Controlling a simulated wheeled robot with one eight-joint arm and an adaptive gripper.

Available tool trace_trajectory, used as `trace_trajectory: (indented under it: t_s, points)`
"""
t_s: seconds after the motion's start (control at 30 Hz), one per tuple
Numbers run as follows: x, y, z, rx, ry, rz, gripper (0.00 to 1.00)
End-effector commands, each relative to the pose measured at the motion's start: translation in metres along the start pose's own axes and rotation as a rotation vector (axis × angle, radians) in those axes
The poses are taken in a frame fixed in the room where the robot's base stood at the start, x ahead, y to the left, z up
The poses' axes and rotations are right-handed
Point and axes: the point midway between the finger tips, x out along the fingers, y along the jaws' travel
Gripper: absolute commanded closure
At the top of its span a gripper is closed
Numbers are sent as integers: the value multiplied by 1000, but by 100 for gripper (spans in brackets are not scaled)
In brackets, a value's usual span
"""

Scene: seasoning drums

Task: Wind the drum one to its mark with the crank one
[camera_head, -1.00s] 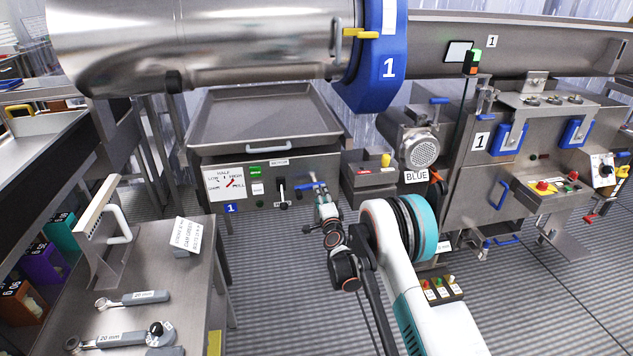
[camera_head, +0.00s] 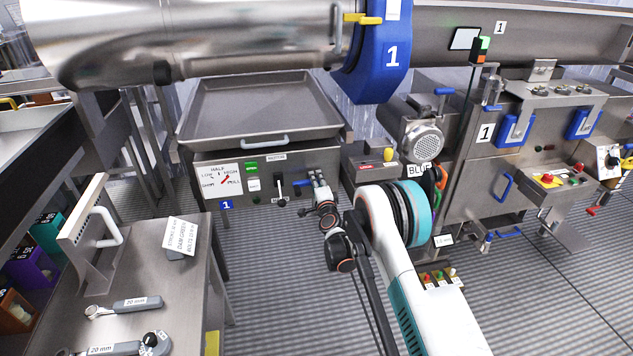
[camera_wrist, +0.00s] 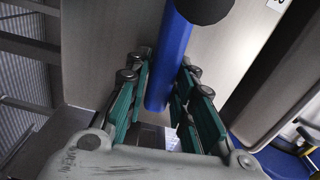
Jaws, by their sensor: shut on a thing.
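Drum one is the large steel cylinder (camera_head: 200,40) at the top of the head view, with a blue end ring (camera_head: 384,58) marked 1. A yellow pointer piece (camera_head: 362,18) sits by the ring. Below the drum, a steel panel with a blue 1 label (camera_head: 226,205) carries a blue handle (camera_head: 302,183), which I take to be crank one. My gripper (camera_head: 318,184) is at this handle. In the wrist view, the green-padded fingers (camera_wrist: 160,90) are shut on a blue bar (camera_wrist: 172,60) with a black round end (camera_wrist: 205,8). The drum's mark is not clearly readable.
A steel tray (camera_head: 258,103) lies above the panel. A trolley (camera_head: 130,265) with 20 mm wrenches (camera_head: 125,307) stands at left. A motor (camera_head: 420,138) and a control cabinet (camera_head: 487,180) stand at right. The striped floor (camera_head: 270,290) between is open.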

Motion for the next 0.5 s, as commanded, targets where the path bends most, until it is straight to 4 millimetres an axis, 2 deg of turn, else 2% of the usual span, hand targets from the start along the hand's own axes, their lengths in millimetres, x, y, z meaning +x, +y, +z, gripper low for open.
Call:
trace_trajectory:
  t_s: [0.33, 0.37, 0.4, 0.43, 0.5]
  points:
    - [0, 1, 0, 45, 0, 0, 100]
    - [0, 1, 0, 45, 0, 0, 75]
    - [0, 1, 0, 45, 0, 0, 66]
    - [0, 1, 0, 45, 0, 0, 60]
    - [0, 1, 0, 45, 0, 0, 60]
